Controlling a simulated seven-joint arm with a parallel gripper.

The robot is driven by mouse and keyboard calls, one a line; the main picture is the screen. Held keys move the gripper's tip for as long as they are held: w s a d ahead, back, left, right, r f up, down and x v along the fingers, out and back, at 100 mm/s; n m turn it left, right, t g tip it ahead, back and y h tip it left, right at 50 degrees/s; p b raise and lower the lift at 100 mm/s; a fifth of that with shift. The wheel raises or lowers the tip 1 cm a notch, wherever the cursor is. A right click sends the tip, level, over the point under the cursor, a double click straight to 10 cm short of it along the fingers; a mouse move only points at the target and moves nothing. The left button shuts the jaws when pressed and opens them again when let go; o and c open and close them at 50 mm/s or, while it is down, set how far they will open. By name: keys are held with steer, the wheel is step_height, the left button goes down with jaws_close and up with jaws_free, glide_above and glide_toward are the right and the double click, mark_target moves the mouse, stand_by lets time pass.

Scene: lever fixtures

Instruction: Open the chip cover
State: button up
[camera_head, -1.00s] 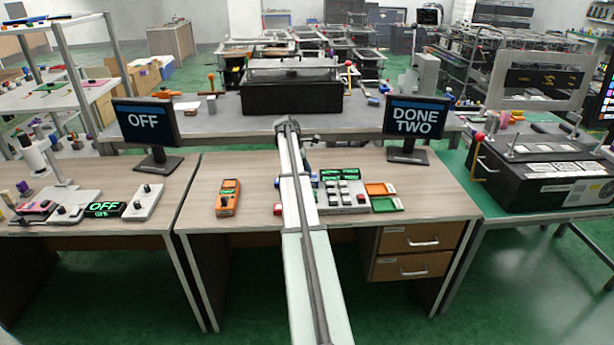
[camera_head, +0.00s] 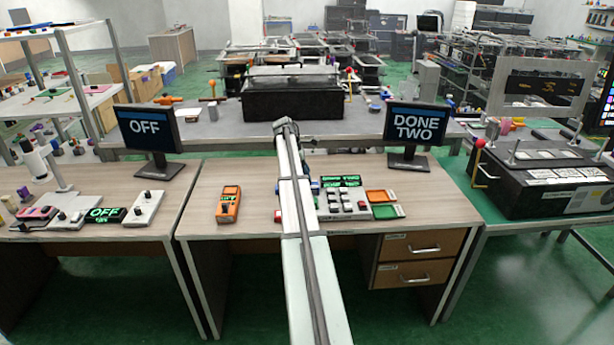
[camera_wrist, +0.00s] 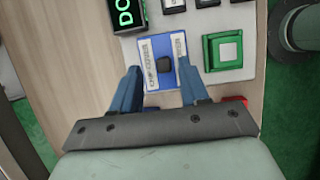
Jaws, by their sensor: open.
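In the wrist view a blue panel (camera_wrist: 152,50) carries a white label that seems to read CHIP COVER. A small black knob or lever (camera_wrist: 163,65) stands in its middle. My gripper (camera_wrist: 159,68) is open, with one blue finger on each side of the black knob; I cannot tell whether either finger touches it. In the head view my arm crosses the middle desk and hides most of this spot. A grey control box (camera_head: 343,205) with several black switches shows just right of my arm. No chip cover itself can be made out for certain.
A green-framed square button (camera_wrist: 222,50) and a red part (camera_wrist: 235,101) lie close to my right finger. An orange handheld device (camera_head: 229,204) lies left of my arm. Orange (camera_head: 381,196) and green (camera_head: 387,212) trays lie right. A monitor (camera_head: 415,130) reads DONE TWO.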

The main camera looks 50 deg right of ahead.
steer(key=v, duration=1.2)
steer(key=shift+f, duration=0.1)
